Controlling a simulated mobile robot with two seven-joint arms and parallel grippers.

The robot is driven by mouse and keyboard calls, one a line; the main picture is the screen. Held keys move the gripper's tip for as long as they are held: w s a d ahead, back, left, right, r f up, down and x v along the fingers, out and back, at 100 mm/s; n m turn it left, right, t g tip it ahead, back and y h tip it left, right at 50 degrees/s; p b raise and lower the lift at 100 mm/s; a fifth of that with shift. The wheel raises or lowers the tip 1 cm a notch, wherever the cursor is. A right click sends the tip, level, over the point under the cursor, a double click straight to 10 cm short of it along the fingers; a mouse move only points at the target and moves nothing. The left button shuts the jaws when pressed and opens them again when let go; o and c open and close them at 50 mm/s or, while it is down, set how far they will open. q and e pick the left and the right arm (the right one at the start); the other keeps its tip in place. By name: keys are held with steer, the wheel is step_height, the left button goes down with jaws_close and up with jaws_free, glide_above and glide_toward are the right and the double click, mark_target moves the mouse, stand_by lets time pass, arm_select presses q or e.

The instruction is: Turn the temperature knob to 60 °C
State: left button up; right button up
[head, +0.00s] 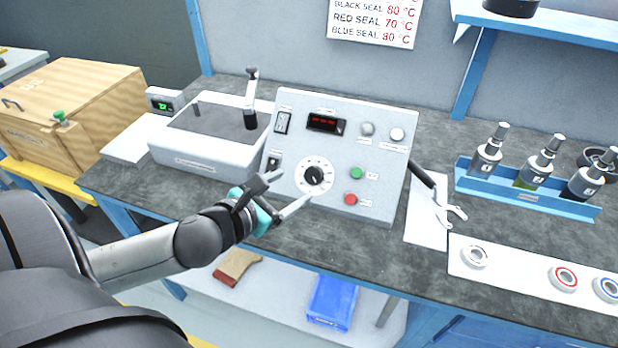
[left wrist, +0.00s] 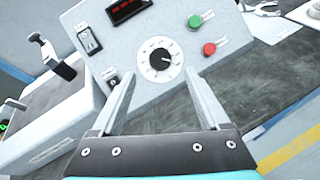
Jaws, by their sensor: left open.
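The temperature knob (head: 314,175) is a black knob on a white round dial, low on the sloped face of the grey control box (head: 383,130). It also shows in the left wrist view (left wrist: 160,60), beyond the fingertips. My left gripper (head: 286,192) is open and empty, in front of the box's lower left, with its fingers pointing toward the dial. In the left wrist view the two fingers (left wrist: 162,85) stand apart, with the knob between their lines and not touched. The dial's marks are too small to read. My right gripper is not in view.
A green button (head: 355,173) and a red button (head: 351,199) sit right of the dial. A red display (head: 326,122) is above. A grey unit with a lever (head: 190,160) stands left. A sign (head: 374,20) lists seal temperatures.

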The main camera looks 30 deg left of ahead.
mark_target(312, 175)
arm_select(q)
steer(key=b+x, duration=0.1)
steer(key=x, duration=0.4)
steer(key=shift+w+f, duration=0.1)
steer(key=shift+w, duration=0.3)
steer(key=shift+w+f+b, duration=0.3)
steer(key=shift+w+b, duration=0.15)
steer(key=shift+w, duration=0.2)
steer(key=shift+w+f, duration=0.15)
steer(key=shift+w, duration=0.3)
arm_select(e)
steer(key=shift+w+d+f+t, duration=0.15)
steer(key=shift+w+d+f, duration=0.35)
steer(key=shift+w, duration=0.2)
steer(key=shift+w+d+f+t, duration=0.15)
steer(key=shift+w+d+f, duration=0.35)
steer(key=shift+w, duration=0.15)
arm_select(q)
steer(key=c, duration=0.6)
jaws_close()
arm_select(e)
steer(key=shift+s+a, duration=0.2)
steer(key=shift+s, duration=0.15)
